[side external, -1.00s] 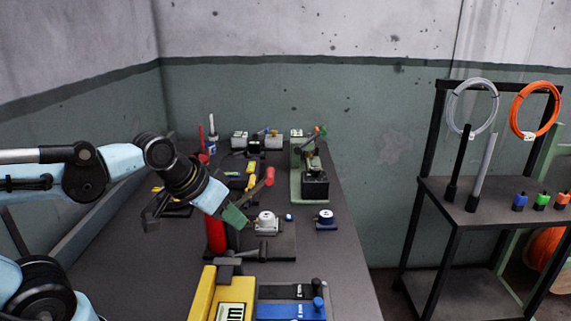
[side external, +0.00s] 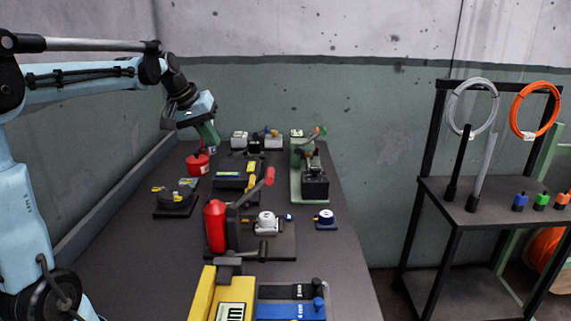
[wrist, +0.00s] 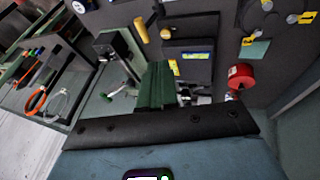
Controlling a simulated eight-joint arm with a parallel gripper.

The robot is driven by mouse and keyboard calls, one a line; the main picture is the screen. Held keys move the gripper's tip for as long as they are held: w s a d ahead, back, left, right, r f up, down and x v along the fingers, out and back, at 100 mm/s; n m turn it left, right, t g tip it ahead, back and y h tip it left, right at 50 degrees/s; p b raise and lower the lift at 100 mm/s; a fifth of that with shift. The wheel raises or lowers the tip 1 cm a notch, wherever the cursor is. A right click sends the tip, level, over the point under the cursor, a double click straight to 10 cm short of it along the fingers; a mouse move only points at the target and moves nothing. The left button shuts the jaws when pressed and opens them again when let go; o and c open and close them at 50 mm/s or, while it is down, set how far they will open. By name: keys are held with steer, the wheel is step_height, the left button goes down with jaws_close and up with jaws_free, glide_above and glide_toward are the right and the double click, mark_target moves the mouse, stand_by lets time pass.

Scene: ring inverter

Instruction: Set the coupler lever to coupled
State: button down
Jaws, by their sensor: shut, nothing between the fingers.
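No lever here carries a label I can read, so I cannot tell which is the coupler lever. In the side view, a red-handled lever (side external: 267,178) tilts up to the right beside a red cylinder (side external: 215,226) on a dark base. A green-based machine (side external: 296,182) at the back has a lever with a green and orange end (side external: 319,132). The machine's base also shows at the upper left of the wrist view (wrist: 122,45). My gripper (side external: 209,138) is shut and empty, with green fingers, above the back left of the bench. Its fingers also show in the wrist view (wrist: 157,85).
A small red can (side external: 198,163) stands below my gripper. Black and yellow boxes (side external: 229,181) and a dark clip device (side external: 175,202) lie nearby. White units (side external: 267,223) and a yellow tool (side external: 203,292) are nearer the front. A rack (side external: 440,190) stands right of the bench.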

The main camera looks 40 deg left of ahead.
steer(key=shift+a, duration=0.15)
steer(key=w+d+x, duration=0.1)
steer(key=d+x, duration=0.1)
steer(key=x, duration=1.1)
steer(key=shift+d+r, duration=0.2)
steer(key=shift+d, duration=0.05)
steer(key=shift+w, duration=0.1)
steer(key=shift+w+d, duration=0.15)
steer(key=shift+d, duration=0.1)
